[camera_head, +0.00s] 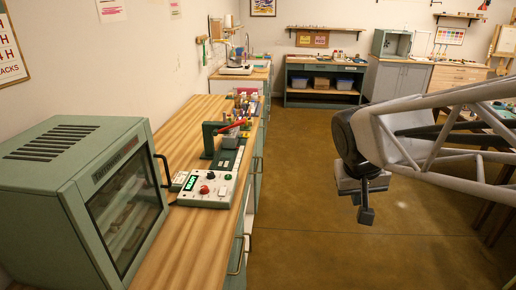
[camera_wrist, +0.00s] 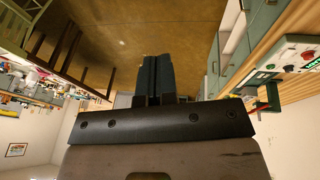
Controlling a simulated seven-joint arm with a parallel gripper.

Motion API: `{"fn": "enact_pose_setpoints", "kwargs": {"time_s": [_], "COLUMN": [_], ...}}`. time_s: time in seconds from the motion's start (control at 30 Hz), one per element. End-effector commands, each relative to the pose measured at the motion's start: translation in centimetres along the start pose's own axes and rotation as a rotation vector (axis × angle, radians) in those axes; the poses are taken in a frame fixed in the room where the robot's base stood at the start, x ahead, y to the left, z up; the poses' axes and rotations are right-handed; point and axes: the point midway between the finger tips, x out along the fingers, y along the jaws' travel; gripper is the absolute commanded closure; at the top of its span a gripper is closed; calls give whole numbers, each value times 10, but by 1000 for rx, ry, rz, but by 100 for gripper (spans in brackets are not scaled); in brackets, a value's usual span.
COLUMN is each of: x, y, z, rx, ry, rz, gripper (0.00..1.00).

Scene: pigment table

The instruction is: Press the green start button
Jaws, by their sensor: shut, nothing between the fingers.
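A white control box (camera_head: 207,188) with a green lit display (camera_head: 190,184), a red knob and a dark knob sits on the wooden counter. A small green button (camera_head: 222,191) appears on its panel, though it is tiny here. In the wrist view, the control box (camera_wrist: 297,55) shows at the right edge, partly cut off. My gripper (camera_head: 366,215) hangs over open floor, well to the right of the counter and apart from the box. Its two dark fingers are together and empty, as the wrist view also shows (camera_wrist: 157,78).
A green glass-fronted cabinet (camera_head: 90,190) stands left of the box on the counter (camera_head: 190,240). A green press-like device with a red handle (camera_head: 230,126) stands just behind the box. Open floor (camera_head: 310,180) lies between the counter and my gripper.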

Motion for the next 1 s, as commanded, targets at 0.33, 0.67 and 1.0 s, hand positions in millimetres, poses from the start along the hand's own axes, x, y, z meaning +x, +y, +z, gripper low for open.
{"fn": "enact_pose_setpoints", "kwargs": {"time_s": [0.33, 0.67, 1.0], "x": [14, 33, 58], "y": [-29, -69, -124], "z": [-82, -156, -226], "rx": [-53, -107, -166], "ry": [46, 104, 173], "rz": [69, 124, 168], "gripper": [100, 100, 100]}}
